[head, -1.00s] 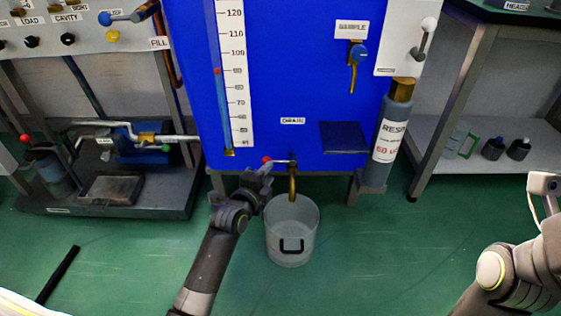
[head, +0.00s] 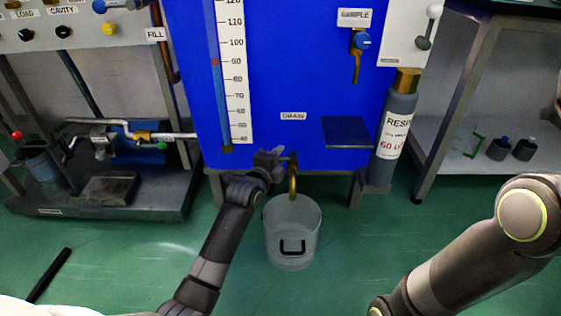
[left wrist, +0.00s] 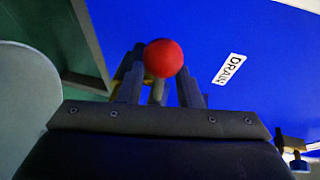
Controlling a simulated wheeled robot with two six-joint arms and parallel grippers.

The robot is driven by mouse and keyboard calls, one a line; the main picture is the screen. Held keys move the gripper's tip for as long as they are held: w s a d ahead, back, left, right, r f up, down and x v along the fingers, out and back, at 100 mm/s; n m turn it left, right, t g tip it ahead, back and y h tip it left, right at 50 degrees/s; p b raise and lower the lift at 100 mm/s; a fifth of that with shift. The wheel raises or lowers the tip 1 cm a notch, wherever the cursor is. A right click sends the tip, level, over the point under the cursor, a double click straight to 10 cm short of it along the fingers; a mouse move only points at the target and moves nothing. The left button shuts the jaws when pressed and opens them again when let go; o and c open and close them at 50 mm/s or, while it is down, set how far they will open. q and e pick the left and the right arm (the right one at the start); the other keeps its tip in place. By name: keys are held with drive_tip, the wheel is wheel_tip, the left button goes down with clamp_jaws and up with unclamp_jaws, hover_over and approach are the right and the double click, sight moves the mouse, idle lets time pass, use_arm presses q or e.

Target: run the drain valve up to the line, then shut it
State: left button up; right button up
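The drain valve's brass spout (head: 292,185) points down below the DRAIN label (head: 292,116) on the blue tank (head: 285,70). A translucent bucket (head: 275,240) with a black handle stands under it; I see no stream. My left gripper (head: 275,157) is at the valve's lever and hides its knob in the head view. In the left wrist view the red knob (left wrist: 163,58) sits between the open fingers (left wrist: 160,88), its stem behind; contact is unclear. The level scale (head: 237,75) has a red mark (head: 215,62) near 90. My right gripper is out of view.
A low pump bench (head: 110,195) stands at left. A black bar (head: 48,275) lies on the green floor. Floor around the bucket is clear.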

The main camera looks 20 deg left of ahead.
use_arm(q)
drive_tip(key=shift+b+x, duration=0.55)
drive_tip(key=shift+x, duration=0.45)
clamp_jaws()
